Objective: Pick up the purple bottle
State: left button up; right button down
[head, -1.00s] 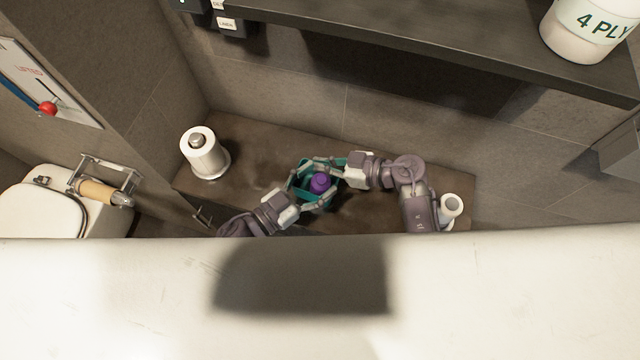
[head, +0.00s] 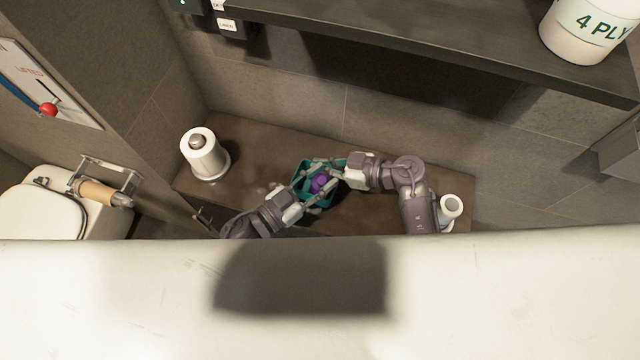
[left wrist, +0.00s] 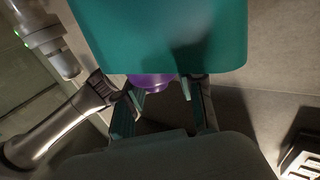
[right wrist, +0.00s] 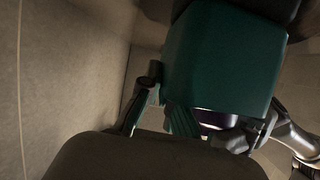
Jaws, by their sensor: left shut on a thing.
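The purple bottle (head: 319,183) is at the middle of the dark counter, seen from above between my two grippers. My left gripper (head: 311,188) reaches in from the lower left and is shut on it. My right gripper (head: 325,174) reaches in from the right with its fingers close around the bottle; whether they grip it is unclear. Only a strip of purple shows below a teal surface in the left wrist view (left wrist: 152,82), and a dark purple part in the right wrist view (right wrist: 216,118). The teal surfaces hide most of the bottle.
A paper roll on a stand (head: 203,155) is on the counter at left. A small white cylinder (head: 451,206) stands close beside my right arm. A dark shelf (head: 420,42) overhangs the back, bearing a white container (head: 585,30). A toilet (head: 45,205) is at far left.

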pick_arm(q)
jog(key=shift+a+f, duration=0.1)
jog(key=shift+f, duration=0.05)
notch_tip(320, 180, up, 10)
jog(key=shift+r, duration=0.1)
grip_shut()
pick_arm(e)
jog(key=c, duration=1.2)
grip_release()
jog(key=shift+c, duration=0.2)
jog(key=v, duration=1.2)
